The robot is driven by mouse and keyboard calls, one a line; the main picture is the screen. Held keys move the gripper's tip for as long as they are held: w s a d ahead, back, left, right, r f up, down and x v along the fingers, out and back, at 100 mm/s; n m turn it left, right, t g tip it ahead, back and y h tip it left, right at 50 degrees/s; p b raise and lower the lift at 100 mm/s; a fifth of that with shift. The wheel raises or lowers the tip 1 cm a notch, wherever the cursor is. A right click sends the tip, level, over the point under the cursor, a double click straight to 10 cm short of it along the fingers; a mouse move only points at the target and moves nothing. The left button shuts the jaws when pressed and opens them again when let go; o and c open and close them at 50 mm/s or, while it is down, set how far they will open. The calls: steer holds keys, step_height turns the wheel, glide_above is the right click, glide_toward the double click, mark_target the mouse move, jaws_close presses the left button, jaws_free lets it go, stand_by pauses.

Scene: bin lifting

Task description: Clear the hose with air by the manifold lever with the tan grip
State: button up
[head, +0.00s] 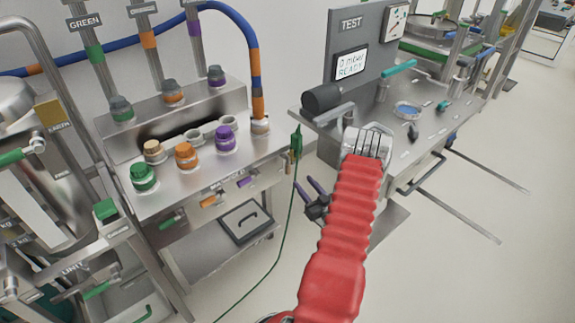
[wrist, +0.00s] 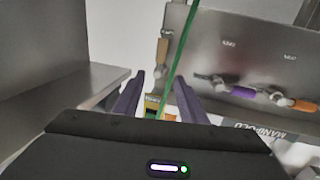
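The manifold (head: 200,180) is a steel bench block with green, orange, purple and tan caps on top and coloured levers along its front. The lever with the tan grip (wrist: 163,48) hangs at the manifold's near corner in the wrist view, beyond my fingers; it is small in the head view (head: 286,164). A blue hose (head: 238,42) with orange bands comes down to a port at the manifold's right end. My gripper (head: 311,190) is open and empty, just right of and below that corner. Its two dark purple fingers (wrist: 158,98) stand apart in the wrist view.
A green cord (head: 287,225) hangs from a green fitting (head: 297,141) and crosses between my fingers in the wrist view. Purple (wrist: 243,91) and orange (wrist: 293,102) levers are beside the tan one. A test bench (head: 420,120) stands right. Open floor lies front right.

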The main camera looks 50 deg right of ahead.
mark_target(289, 166)
steer(key=x, duration=1.3)
steer(key=shift+w+d, duration=0.2)
steer(key=shift+w, duration=0.2)
steer(key=shift+c, duration=0.3)
jaws_close()
steer(key=shift+a, duration=0.2)
